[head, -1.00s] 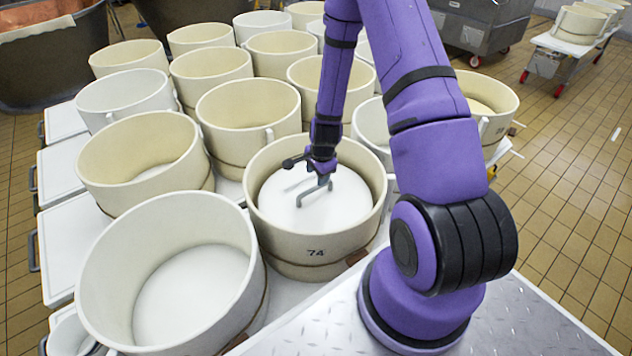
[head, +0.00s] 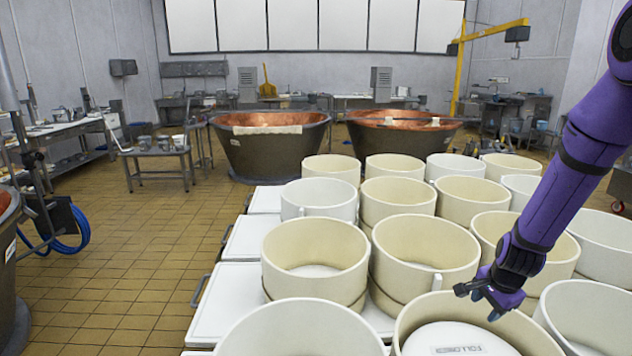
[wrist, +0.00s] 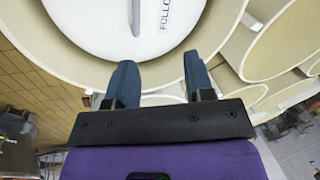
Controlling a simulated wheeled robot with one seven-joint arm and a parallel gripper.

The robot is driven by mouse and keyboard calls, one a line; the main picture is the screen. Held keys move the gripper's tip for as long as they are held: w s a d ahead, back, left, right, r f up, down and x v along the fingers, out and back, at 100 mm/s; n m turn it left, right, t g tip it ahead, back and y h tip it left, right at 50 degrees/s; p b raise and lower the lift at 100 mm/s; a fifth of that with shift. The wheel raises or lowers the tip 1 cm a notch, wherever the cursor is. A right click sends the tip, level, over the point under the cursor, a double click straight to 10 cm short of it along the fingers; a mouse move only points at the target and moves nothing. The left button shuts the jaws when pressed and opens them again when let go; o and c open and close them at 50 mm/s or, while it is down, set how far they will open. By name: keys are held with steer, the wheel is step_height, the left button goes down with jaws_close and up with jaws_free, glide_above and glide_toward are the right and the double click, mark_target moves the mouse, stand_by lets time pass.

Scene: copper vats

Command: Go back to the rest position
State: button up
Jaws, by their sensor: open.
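My gripper (head: 492,298) hangs over the rim of a cream round mould (head: 420,310) at the lower right of the head view. Inside that mould lies a white disc (head: 450,340) marked FOLLOWER. In the wrist view my gripper (wrist: 158,75) has its two blue-grey fingers spread wide apart, with nothing held between them. The white disc (wrist: 150,45) and the mould's curved rim lie beyond the fingertips. My purple arm comes in from the right edge of the head view.
Many cream moulds (head: 315,258) stand close together on white-topped carts (head: 225,300). Two copper vats (head: 262,140) (head: 395,135) stand behind them. A small metal table (head: 155,155) is at the left. Tiled floor (head: 130,240) is open on the left.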

steer(key=s+a+r+n, duration=0.2)
steer(key=r, duration=0.5)
steer(key=s+a+r+n+t, duration=0.1)
steer(key=s+a+r+n, duration=0.15)
steer(key=r, duration=0.45)
steer(key=s+a+r+n, duration=0.2)
steer(key=s+r+n, duration=0.1)
steer(key=r, duration=0.4)
steer(key=s+a+r+n, duration=0.2)
steer(key=s+r, duration=0.3)
steer(key=s, duration=0.4)
steer(key=s+a+r+n+t, duration=0.1)
steer(key=s+r+n, duration=0.4)
steer(key=s, duration=0.4)
steer(key=shift+a+r, duration=0.4)
steer(key=shift+r, duration=0.3)
